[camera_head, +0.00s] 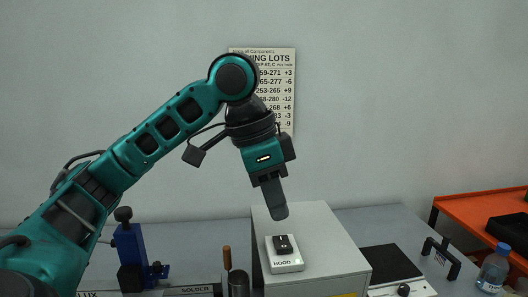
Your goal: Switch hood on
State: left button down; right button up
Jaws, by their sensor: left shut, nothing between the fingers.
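The hood switch (285,264) is a small white box labelled HOOD with a black rocker (284,244) on its face. It sits on top of a light grey cabinet (325,237). My left gripper (279,213) is shut and empty, pointing down just above the switch, with a visible gap between the fingertips and the rocker. The picture does not clearly show which way the rocker is set. My right gripper is not in view.
A black plate (390,265), a black holder (441,258), a bottle (494,268) and an orange shelf (485,214) are on the right. A printed chart (285,90) hangs behind my arm.

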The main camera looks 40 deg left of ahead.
pick_arm(q)
jog(key=w+a+v, duration=0.1)
jog(key=w+v, duration=0.1)
jog(key=v, duration=0.7)
jog(key=shift+s+r, duration=0.45)
jog(key=shift+a, duration=0.1)
